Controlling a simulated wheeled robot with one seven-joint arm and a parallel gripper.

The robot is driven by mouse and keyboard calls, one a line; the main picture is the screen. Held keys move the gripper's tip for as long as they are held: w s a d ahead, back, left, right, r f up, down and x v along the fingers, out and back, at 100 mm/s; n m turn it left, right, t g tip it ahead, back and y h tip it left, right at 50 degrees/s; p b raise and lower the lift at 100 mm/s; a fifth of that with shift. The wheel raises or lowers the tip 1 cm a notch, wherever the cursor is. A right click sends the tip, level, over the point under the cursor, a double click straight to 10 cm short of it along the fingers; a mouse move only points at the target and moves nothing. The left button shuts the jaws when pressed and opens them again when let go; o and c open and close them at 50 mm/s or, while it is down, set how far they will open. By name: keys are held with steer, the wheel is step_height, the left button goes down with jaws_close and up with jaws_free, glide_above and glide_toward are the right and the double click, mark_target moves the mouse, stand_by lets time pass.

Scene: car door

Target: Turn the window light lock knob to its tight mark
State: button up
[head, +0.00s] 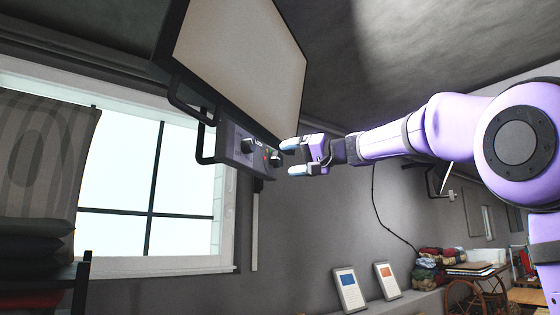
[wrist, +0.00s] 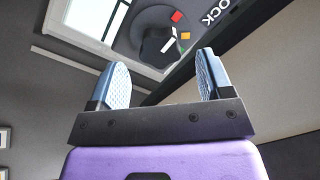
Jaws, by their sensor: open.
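The lock knob (wrist: 152,48) is dark and lobed and sits on a round grey dial in the wrist view. A white line shows at its edge, with red and yellow-orange marks beside it. Part of the word "LOCK" is printed to the right. In the head view, the knob (head: 276,159) is at the right end of the control box (head: 237,158) under the big light panel (head: 240,58). My gripper (head: 292,157) is open just right of the knob. In the wrist view, the blue fingertips (wrist: 162,72) stand apart with the knob beyond the gap, not visibly touching it.
A second dark knob (head: 248,145) is left on the same box. A black handle bar (head: 203,137) sticks out at the box's left. A bright window (head: 150,180) is behind. Two framed cards (head: 350,289) stand on a ledge below. Space below the gripper looks clear.

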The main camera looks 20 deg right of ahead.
mark_target(281, 159)
steer(key=shift+x, duration=2)
steer(key=shift+c, duration=0.2)
steer(key=c, duration=0.9)
